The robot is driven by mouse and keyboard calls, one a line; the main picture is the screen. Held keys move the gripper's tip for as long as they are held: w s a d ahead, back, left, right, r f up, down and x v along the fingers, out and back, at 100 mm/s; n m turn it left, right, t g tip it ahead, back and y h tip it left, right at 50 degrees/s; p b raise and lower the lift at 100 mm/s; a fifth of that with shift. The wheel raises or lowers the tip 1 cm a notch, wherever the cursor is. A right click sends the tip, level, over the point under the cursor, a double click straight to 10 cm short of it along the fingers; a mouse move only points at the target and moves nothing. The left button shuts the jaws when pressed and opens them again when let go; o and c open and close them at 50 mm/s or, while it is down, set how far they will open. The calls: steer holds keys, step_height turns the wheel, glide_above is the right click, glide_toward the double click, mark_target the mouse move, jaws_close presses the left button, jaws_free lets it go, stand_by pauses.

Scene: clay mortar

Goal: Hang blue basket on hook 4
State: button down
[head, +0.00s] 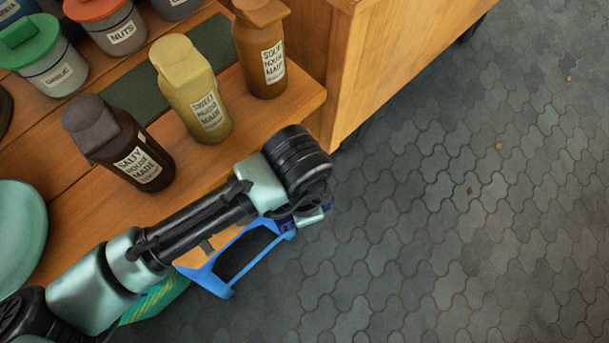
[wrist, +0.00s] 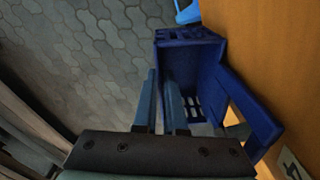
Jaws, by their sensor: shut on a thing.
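The dark blue basket (wrist: 191,62) shows in the wrist view, with a slotted wall and an angular frame on its right side, close beside a wooden face. My gripper (wrist: 161,82) is shut on the basket; the exact contact is hard to make out. In the head view my gripper (head: 312,216) is beyond the front edge of the wooden counter, mostly hidden by my arm, and only a small dark blue bit shows there. A label (wrist: 290,165) on the wood is cut off and its number cannot be read surely. No hook can be clearly identified.
A lighter blue frame (head: 228,291) is beside the counter, below my arm; a light blue piece (wrist: 187,12) shows in the wrist view. Brown (head: 119,145), yellow (head: 191,87) and orange (head: 261,48) bottles stand on the counter (head: 290,103). Paved floor (head: 460,220) to the right is clear.

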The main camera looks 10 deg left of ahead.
steer(key=shift+w+a+y, duration=0.15)
steer(key=shift+a, duration=0.35)
steer(key=shift+w+a+y, duration=0.15)
steer(key=shift+a, duration=0.35)
steer(key=c, duration=0.9)
jaws_free()
steer(key=r+p, duration=0.2)
steer(key=r, duration=0.4)
steer(key=r+p, duration=0.2)
steer(key=r, duration=0.5)
steer(key=shift+d+p, duration=0.2)
steer(key=shift+p, duration=0.1)
